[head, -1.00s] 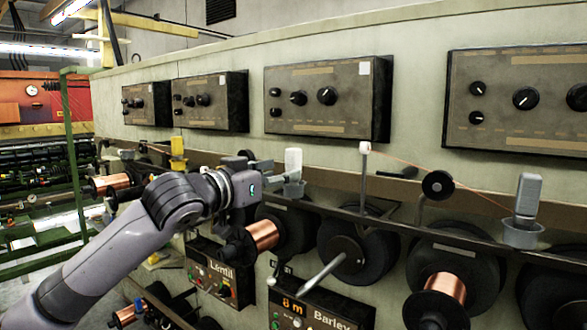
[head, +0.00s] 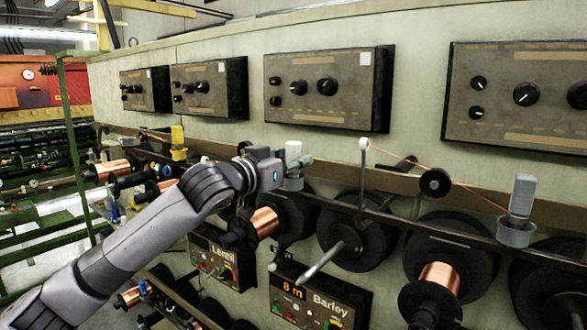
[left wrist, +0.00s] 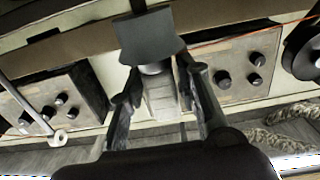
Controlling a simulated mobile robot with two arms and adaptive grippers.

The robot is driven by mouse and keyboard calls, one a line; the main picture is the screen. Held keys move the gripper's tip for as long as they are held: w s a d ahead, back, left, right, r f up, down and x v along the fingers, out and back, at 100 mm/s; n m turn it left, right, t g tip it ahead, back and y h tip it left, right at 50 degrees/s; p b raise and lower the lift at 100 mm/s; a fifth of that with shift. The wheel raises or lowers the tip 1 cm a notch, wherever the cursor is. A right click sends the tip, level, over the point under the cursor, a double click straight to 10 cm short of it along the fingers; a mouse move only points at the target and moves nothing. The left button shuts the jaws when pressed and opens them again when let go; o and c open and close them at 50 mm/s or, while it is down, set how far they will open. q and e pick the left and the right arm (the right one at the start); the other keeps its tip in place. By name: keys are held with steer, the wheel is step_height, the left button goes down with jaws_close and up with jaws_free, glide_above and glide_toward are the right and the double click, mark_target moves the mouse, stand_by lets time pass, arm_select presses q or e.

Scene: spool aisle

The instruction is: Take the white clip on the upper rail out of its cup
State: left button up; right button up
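The white clip (head: 293,149) stands in its cup (head: 292,184) on the upper rail, in the middle of the head view. My left gripper (head: 300,161) is at the clip, and its finger hides the clip's middle. In the left wrist view the clip (left wrist: 160,97) shows pale between the two fingers of my left gripper (left wrist: 160,78). The fingers are spread on either side of it; I cannot tell whether they touch it. The dark cup (left wrist: 151,38) is beyond the fingertips. My right gripper is not in view.
A grey clip (head: 523,195) in a cup stands at the right, and a yellow clip (head: 177,135) at the left. A white-topped post (head: 362,170) with a copper wire stands right of the gripper. Copper spools (head: 438,277) hang below the rail (head: 420,225).

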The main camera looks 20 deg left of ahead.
arm_select(q)
steer(key=c, duration=0.4)
jaws_close()
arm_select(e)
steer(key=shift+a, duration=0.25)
arm_select(q)
steer(key=shift+r, duration=0.2)
step_height(320, 180, up, 20)
steer(key=b, duration=0.2)
steer(key=shift+f, duration=0.15)
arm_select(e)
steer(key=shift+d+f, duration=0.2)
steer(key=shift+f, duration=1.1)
